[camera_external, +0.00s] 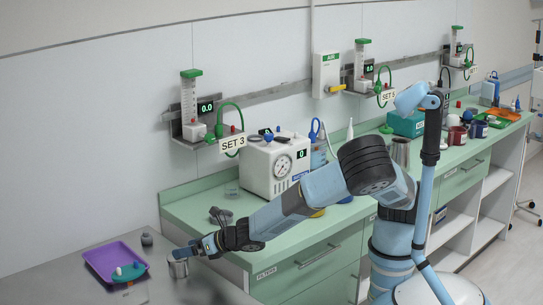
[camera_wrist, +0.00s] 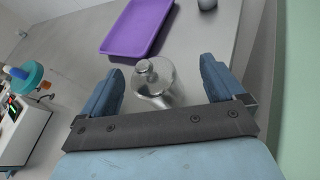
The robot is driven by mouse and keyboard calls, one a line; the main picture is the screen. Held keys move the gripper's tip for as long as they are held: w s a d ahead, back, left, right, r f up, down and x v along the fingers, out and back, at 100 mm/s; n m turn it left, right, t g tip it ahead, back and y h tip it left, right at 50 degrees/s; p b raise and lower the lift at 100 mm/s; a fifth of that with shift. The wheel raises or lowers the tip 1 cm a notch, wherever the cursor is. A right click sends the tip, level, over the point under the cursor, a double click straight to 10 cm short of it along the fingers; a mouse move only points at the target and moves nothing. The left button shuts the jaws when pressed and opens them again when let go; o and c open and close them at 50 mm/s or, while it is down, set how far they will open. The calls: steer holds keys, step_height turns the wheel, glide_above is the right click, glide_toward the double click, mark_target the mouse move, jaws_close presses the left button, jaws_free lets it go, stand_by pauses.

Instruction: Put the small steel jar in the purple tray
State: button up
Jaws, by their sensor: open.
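The small steel jar (camera_external: 178,268) is a shiny cylinder standing on the grey steel table. In the wrist view the jar (camera_wrist: 152,82) has a lid with a round knob and sits between my two blue fingers. My gripper (camera_wrist: 161,74) is open, with a visible gap between the jar and each finger. In the external view my gripper (camera_external: 188,250) is right at the jar and partly covers its top. The purple tray (camera_external: 97,257) lies flat to the left of the jar. The tray (camera_wrist: 135,27) shows beyond the jar in the wrist view, and its visible floor is empty.
A small dark grey item (camera_external: 147,240) stands behind the tray. The green counter (camera_external: 205,212) with medical equipment is to the right.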

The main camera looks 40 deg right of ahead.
mark_target(177, 265)
steer(key=s+f+n, duration=0.2)
steer(key=s+n, duration=0.1)
steer(key=shift+s+f, duration=0.1)
steer(key=shift+f, duration=0.2)
steer(key=shift+s+d+f, duration=0.1)
steer(key=shift+d+f, duration=0.05)
steer(key=shift+f, duration=0.1)
steer(key=shift+x, duration=3.7)
steer(key=shift+s, duration=0.15)
steer(key=shift+c, duration=0.2)
steer(key=c, duration=1.6)
